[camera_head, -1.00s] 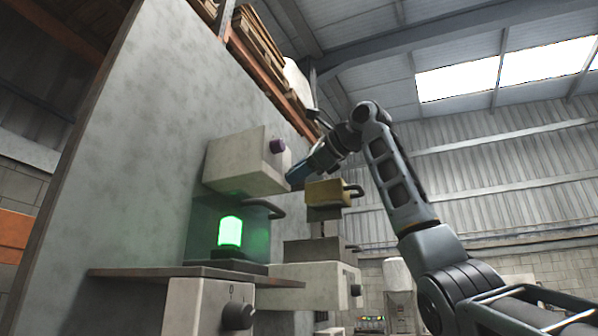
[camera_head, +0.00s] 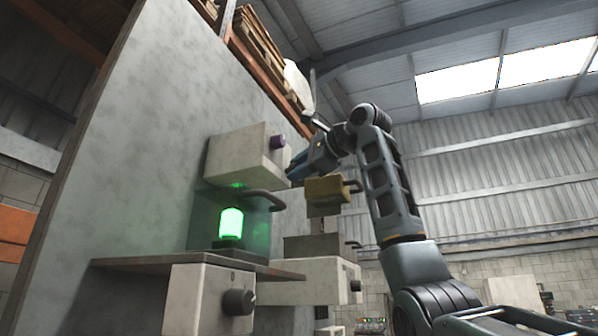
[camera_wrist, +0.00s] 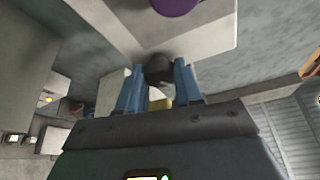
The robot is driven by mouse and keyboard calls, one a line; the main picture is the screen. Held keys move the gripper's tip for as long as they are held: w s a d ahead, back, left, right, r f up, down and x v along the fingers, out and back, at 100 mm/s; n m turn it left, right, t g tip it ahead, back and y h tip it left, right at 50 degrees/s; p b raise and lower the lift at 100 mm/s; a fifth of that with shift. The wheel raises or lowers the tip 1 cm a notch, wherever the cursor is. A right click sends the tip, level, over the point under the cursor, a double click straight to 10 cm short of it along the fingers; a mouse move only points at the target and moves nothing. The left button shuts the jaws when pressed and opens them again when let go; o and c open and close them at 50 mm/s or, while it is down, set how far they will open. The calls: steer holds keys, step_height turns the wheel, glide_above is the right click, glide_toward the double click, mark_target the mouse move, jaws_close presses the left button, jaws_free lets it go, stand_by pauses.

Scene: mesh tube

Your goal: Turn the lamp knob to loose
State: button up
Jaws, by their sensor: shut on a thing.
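A pale wall box (camera_head: 238,162) carries a purple knob (camera_head: 277,142) on its face. The purple knob also shows at the top edge of the wrist view (camera_wrist: 176,4). My gripper (camera_head: 296,171) is at the lower right corner of this box. In the wrist view my gripper (camera_wrist: 159,78) has its blue fingers on both sides of a dark round knob (camera_wrist: 158,66) and is shut on it. That dark knob is hidden behind my gripper in the head view. A green lamp (camera_head: 231,222) glows below the box. I cannot tell any knob's setting.
A dark bent handle (camera_head: 265,198) juts out under the box. A yellowish block (camera_head: 325,189) is close below my gripper. A brown shelf (camera_head: 150,262) and a lower box with a black knob (camera_head: 238,301) lie below. Open room is at the right.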

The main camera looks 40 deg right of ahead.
steer(key=n, duration=0.2)
steer(key=n+t, duration=0.1)
steer(key=n, duration=0.1)
steer(key=n+t+b, duration=0.1)
steer(key=n, duration=0.1)
steer(key=shift+f, duration=0.35)
steer(key=n+t+y, duration=0.1)
steer(key=n, duration=0.2)
steer(key=n+t+y, duration=0.1)
steer(key=n, duration=0.2)
steer(key=shift+w+f+n, duration=0.1)
steer(key=shift+n, duration=0.2)
steer(key=o, duration=1)
steer(key=shift+o, duration=0.2)
steer(key=b+v, duration=0.3)
steer(key=v, duration=0.4)
steer(key=shift+s, duration=0.4)
steer(key=shift+f, duration=0.15)
